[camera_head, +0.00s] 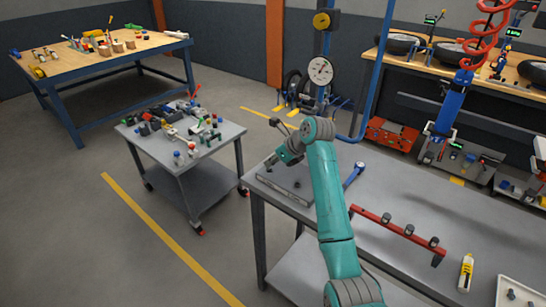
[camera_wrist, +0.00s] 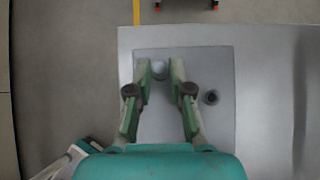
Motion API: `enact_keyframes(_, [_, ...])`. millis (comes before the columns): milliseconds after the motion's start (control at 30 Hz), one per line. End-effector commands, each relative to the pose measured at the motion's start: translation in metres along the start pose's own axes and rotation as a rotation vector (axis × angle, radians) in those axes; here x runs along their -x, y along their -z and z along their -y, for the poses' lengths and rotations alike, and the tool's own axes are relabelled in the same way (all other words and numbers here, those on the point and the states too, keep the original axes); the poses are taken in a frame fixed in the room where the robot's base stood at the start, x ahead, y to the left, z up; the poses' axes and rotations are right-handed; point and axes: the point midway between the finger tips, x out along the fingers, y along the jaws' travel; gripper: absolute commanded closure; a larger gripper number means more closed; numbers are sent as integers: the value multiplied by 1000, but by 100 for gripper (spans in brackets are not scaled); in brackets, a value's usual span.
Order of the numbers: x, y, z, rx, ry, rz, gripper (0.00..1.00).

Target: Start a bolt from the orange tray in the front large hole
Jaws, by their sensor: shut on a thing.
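A flat grey plate (camera_head: 272,177) lies at the near-left corner of the steel bench; it fills the middle of the wrist view (camera_wrist: 180,125). My gripper (camera_head: 289,153) is over this plate. I see no clearly orange tray.
A red rail with black knobs (camera_head: 400,232) lies on the bench (camera_head: 340,205), with a blue-handled tool (camera_head: 354,174) near the plate. A cluttered cart (camera_head: 203,155) stands to the left.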

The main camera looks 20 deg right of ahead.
Motion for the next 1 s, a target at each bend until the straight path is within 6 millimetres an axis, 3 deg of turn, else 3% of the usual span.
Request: enact_keyframes(1000, [-7,6,0,0,0,-1,100])
